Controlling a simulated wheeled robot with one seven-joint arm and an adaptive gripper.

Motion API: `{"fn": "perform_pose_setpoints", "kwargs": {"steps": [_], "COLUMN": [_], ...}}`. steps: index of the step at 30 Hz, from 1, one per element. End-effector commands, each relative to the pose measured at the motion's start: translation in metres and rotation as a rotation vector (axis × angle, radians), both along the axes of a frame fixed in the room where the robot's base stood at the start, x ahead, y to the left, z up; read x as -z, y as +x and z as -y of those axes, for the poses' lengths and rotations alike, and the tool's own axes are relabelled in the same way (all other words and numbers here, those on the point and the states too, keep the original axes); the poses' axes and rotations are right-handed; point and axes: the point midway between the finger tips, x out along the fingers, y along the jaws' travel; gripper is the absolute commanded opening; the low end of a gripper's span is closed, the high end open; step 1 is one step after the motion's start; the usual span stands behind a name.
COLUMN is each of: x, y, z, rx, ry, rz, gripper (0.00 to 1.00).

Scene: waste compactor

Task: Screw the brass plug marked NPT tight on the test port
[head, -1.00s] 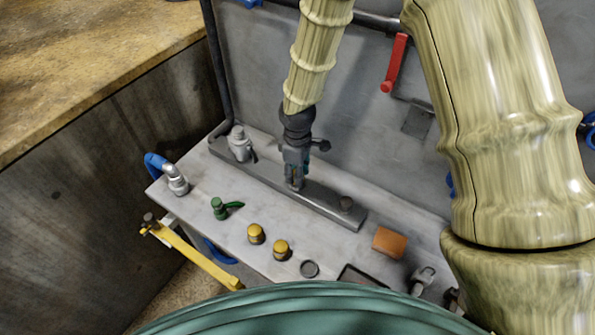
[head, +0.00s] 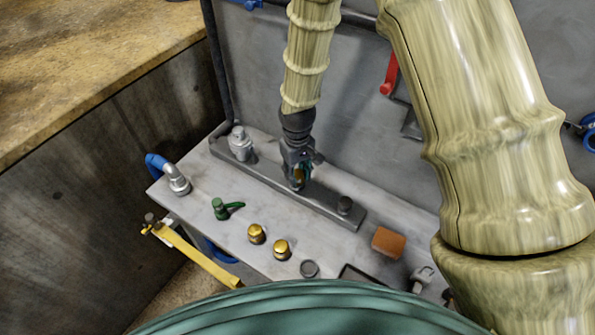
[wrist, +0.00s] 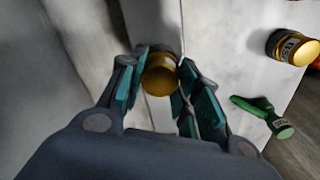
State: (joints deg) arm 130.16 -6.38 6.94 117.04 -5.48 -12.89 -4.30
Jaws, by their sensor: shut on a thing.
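My gripper (head: 299,182) points down at the middle of a long grey manifold bar (head: 323,205). It is shut on a brass plug (head: 298,176), which also shows between the teal-padded fingers in the wrist view (wrist: 160,77). The plug sits at or just above the bar's middle, where the test port appears to be. The port is hidden, so I cannot tell how far the plug is seated. No marking is readable on the held plug. Two more brass plugs stand on the bench, one at left (head: 257,233) and one at right (head: 281,250).
A grey fitting (head: 240,143) and a dark cap (head: 345,204) flank my gripper on the bar. A green-handled valve (head: 222,209), a blue hose end (head: 166,172), a dark ring (head: 310,268) and an orange block (head: 389,242) are on the bench. A wall panel stands close behind.

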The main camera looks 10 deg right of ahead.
Motion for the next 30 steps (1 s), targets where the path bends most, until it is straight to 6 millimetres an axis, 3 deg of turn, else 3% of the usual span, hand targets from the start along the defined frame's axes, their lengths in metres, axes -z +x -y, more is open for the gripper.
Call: {"fn": "perform_pose_setpoints", "kwargs": {"steps": [4,5,9,26,30], "x": [0.0,0.0,0.0,0.0,-0.0018], "y": [0.0,0.0,0.0001,0.0,0.0], "z": [-0.0002,-0.0002,-0.0001,0.0002,0.0005], "rx": [-0.001,-0.001,-0.002,-0.011,-0.15], "ry": [0.0,0.0,0.0,0.0,0.002], "rz": [0.0,0.0,0.0,0.0,-0.001], "gripper": [0.08,0.35,0.58,0.54,0.54]}}
